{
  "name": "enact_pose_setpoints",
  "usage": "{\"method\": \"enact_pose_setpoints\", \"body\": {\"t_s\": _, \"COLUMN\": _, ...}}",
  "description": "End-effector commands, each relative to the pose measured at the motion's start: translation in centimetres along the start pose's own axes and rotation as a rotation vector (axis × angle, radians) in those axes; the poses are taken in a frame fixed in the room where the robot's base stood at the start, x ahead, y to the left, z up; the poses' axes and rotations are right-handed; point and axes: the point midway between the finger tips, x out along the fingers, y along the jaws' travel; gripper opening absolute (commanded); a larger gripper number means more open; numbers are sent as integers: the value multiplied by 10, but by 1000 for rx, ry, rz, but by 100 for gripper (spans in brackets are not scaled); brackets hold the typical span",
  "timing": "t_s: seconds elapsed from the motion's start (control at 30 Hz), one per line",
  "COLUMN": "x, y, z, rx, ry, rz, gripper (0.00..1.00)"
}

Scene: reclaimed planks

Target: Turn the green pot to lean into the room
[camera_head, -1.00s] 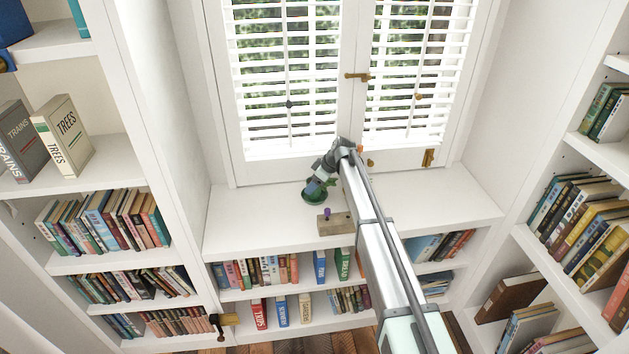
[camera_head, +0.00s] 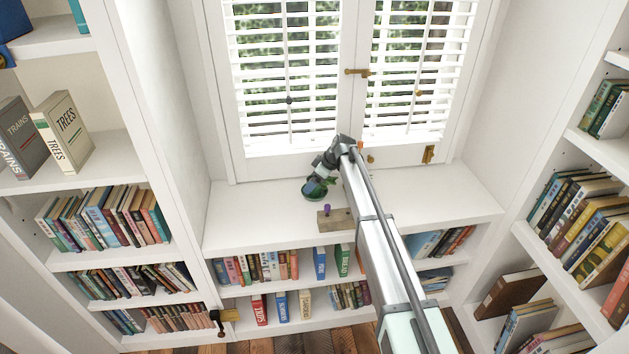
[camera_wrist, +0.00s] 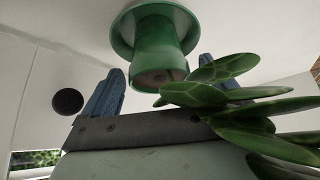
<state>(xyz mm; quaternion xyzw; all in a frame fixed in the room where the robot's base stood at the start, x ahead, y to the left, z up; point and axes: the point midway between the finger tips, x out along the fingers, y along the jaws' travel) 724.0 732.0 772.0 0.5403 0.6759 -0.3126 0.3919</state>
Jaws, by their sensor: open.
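The green pot (camera_head: 312,190) stands on the white window seat below the shutters, with its plant and my gripper (camera_head: 324,176) partly covering it. In the wrist view the glossy green pot (camera_wrist: 160,32) shows with its wide saucer-like end at the top and its narrower end toward me. Plant leaves (camera_wrist: 235,95) spread across the right side and over one finger. My gripper (camera_wrist: 158,68) is open, with one blue finger on each side of the pot's near end. I cannot tell whether either finger touches it.
A wooden block (camera_head: 335,219) with a purple knob sits just in front of the pot. Shutters (camera_head: 288,80) stand close behind. Bookshelves (camera_head: 105,160) flank the left and right. The seat is clear left of the pot and toward the right end.

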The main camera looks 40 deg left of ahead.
Motion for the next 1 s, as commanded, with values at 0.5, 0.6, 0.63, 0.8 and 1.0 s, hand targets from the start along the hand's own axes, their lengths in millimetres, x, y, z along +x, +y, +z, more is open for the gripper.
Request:
{"method": "enact_pose_setpoints", "body": {"t_s": 0.5, "x": -82, "y": -1, "z": 0, "rx": 0, "ry": 1, "rz": 2, "gripper": 93}}
{"method": "enact_pose_setpoints", "body": {"t_s": 0.6, "x": -100, "y": 0, "z": 0, "rx": 0, "ry": 2, "rz": 3, "gripper": 93}}
{"method": "enact_pose_setpoints", "body": {"t_s": 0.63, "x": -105, "y": 0, "z": 0, "rx": 0, "ry": 2, "rz": 3, "gripper": 93}}
{"method": "enact_pose_setpoints", "body": {"t_s": 0.8, "x": -126, "y": 0, "z": 0, "rx": 0, "ry": 1, "rz": 2, "gripper": 93}}
{"method": "enact_pose_setpoints", "body": {"t_s": 1.0, "x": -136, "y": 0, "z": 0, "rx": 0, "ry": 1, "rz": 0, "gripper": 93}}
